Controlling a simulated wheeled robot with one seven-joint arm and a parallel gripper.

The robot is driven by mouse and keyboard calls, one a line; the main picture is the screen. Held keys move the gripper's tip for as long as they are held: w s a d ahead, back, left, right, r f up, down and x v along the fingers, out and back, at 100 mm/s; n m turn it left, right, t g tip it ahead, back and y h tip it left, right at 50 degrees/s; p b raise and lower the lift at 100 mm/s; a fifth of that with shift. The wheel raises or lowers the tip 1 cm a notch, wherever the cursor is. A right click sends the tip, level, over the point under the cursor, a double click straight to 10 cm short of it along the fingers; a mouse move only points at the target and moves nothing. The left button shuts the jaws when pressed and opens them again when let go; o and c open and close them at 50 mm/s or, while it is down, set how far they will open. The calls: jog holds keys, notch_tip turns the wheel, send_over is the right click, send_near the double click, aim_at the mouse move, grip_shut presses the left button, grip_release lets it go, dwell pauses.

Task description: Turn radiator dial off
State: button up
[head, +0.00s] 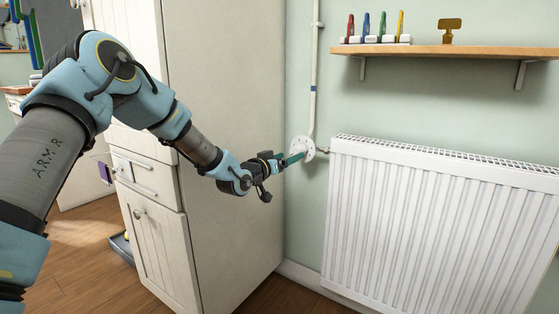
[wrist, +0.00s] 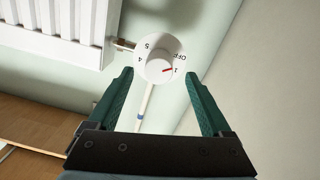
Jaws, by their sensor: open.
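The radiator dial (head: 303,149) is a round white disc on the pipe at the radiator's upper left corner. In the wrist view the dial (wrist: 161,60) faces me, with a raised centre knob, a red pointer mark, the figures 4 and 5, and the word OFF at its upper right. The red mark points right, a little below OFF. My gripper (head: 291,160) is at the dial in the head view. In the wrist view my gripper (wrist: 160,82) is open, with green fingers either side below the knob. I cannot tell whether they touch the dial.
The white radiator (head: 440,215) stands right of the dial. A white pipe (head: 314,75) rises above the dial. A tall cream cabinet (head: 225,150) stands close on the left. A wooden shelf (head: 450,51) with coloured tools hangs above the radiator.

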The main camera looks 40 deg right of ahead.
jog(key=v, duration=0.5)
jog(key=shift+a, duration=0.1)
dwell(0.4)
